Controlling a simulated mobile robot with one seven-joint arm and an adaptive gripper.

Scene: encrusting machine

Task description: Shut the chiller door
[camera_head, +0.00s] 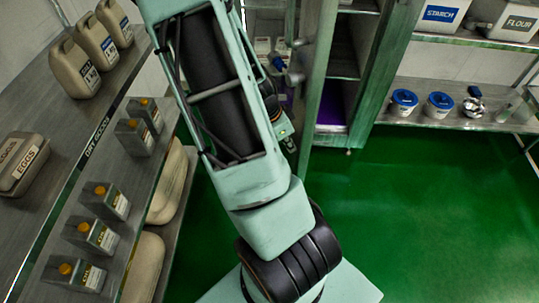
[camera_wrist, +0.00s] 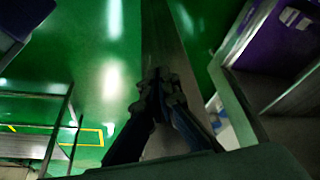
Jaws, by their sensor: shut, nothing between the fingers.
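The chiller (camera_head: 369,75) stands at the top centre of the head view, with its shelves and purple floor showing. Its door (camera_head: 316,70) stands open, seen nearly edge-on at the left of the opening. In the wrist view the door (camera_wrist: 163,35) looks like a narrow grey strip running up from my gripper (camera_wrist: 160,80). My gripper is shut and empty, with its dark fingertips at or very near this strip; I cannot tell if they touch. In the head view my arm hides much of the area left of the door, and my fingers cannot be made out there.
A shelf rack (camera_head: 60,125) with jugs, cartons and an egg box runs along the left. A wall shelf (camera_head: 455,119) with blue-lidded tubs is at the right. The green floor (camera_head: 430,210) in front of the chiller and to its right is clear.

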